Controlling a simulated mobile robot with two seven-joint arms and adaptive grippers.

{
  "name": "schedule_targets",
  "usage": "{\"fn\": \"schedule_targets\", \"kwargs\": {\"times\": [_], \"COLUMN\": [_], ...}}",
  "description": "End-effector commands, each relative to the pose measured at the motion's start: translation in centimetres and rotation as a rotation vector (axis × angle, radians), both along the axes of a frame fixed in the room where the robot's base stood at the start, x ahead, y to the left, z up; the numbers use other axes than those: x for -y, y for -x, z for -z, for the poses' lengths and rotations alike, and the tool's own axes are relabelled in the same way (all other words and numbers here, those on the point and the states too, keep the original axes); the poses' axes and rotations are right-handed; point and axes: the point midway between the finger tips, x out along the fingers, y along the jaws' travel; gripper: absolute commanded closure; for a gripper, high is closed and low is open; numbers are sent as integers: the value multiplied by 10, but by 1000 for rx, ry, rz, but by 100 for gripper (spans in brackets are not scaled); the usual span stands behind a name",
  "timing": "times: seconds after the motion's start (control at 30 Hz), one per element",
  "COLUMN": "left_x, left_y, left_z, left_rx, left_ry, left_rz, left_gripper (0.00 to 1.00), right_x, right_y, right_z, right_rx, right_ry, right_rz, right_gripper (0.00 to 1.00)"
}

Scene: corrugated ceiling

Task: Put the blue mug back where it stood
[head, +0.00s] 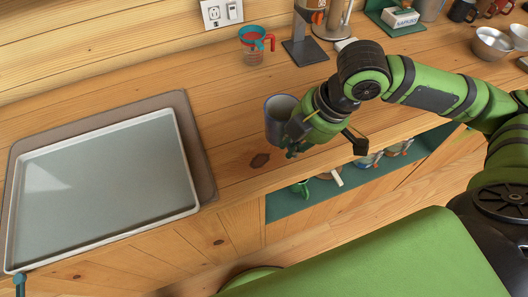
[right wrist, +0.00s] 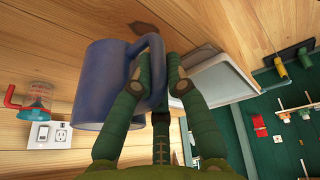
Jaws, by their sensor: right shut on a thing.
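The blue mug (head: 281,118) is at the front part of the wooden counter in the head view, its open top facing up. My right gripper (head: 293,145) is at its right and near side, shut on it. In the right wrist view the mug (right wrist: 98,78) fills the left middle, and my right gripper's green fingers (right wrist: 160,82) close around its handle. The gripper hides part of the mug's lower side. I cannot tell whether its base touches the counter. My left gripper is not in view.
A large tray (head: 105,185) lies on a brown board to the left. A measuring cup with a red handle (head: 256,47) and a coffee stand (head: 305,50) are behind. Bare counter (head: 222,125) lies between tray and mug. An open shelf (head: 310,197) holds cups below.

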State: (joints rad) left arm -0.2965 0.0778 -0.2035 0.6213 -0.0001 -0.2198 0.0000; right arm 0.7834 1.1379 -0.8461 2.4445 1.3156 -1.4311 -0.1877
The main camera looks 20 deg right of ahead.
Motion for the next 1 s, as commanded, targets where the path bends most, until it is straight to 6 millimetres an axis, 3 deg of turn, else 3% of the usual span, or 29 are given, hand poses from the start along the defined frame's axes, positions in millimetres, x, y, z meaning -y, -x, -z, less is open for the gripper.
{"fn": "schedule_targets", "kwargs": {"times": [0.2,0.4,0.77,1.0], "left_x": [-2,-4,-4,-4], "left_y": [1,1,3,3], "left_z": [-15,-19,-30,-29], "left_rx": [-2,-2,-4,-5], "left_ry": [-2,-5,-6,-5], "left_rz": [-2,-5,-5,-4], "left_gripper": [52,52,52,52], "right_x": [-25,-36,-37,-37], "right_y": [-42,-63,-65,-65], "right_z": [22,38,78,82], "right_rx": [0,3,1,3], "right_ry": [-4,-1,0,0], "right_rz": [-2,-1,-1,-2], "right_gripper": [100,100,100,100]}}
